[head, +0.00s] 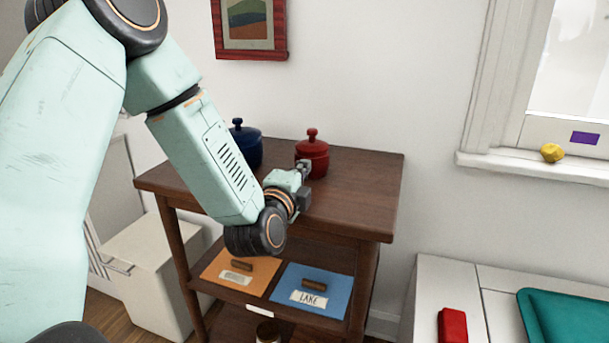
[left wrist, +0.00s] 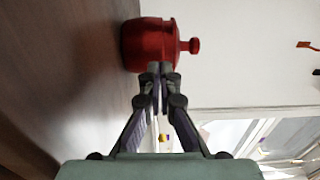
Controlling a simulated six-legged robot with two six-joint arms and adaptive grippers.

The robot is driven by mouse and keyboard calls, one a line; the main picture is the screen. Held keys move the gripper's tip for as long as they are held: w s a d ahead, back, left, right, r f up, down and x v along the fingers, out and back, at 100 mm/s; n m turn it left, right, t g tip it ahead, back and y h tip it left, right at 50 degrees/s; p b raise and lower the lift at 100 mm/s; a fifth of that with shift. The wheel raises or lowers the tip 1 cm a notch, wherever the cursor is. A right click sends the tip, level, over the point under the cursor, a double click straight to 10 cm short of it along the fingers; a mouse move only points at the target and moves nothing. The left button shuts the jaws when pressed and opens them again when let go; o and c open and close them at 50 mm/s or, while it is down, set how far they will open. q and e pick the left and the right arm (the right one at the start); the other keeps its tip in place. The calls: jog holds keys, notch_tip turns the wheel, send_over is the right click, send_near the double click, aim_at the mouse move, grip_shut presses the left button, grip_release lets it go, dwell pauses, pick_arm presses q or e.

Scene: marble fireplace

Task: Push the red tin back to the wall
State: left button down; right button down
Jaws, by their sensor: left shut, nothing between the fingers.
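The red tin (head: 313,155), a round lidded pot with a knob, stands upright on the dark wooden shelf unit's top (head: 362,185), toward its back. My left gripper (head: 304,167) is shut and empty, with its fingertips at the tin's near side. The left wrist view shows the red tin (left wrist: 148,44) turned sideways, just beyond the closed fingertips of my left gripper (left wrist: 156,70). They look touching or nearly so. The gap between tin and wall is hard to judge. My right gripper is not in view.
A blue lidded tin (head: 247,146) stands left of the red one, partly behind my arm. The tabletop's right side is clear. Below lie an orange card (head: 255,280) and a blue card (head: 332,280). A window sill (head: 520,168) with a yellow lump (head: 551,153) is at right.

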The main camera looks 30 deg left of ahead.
pick_arm(q)
jog(key=shift+x, duration=0.8)
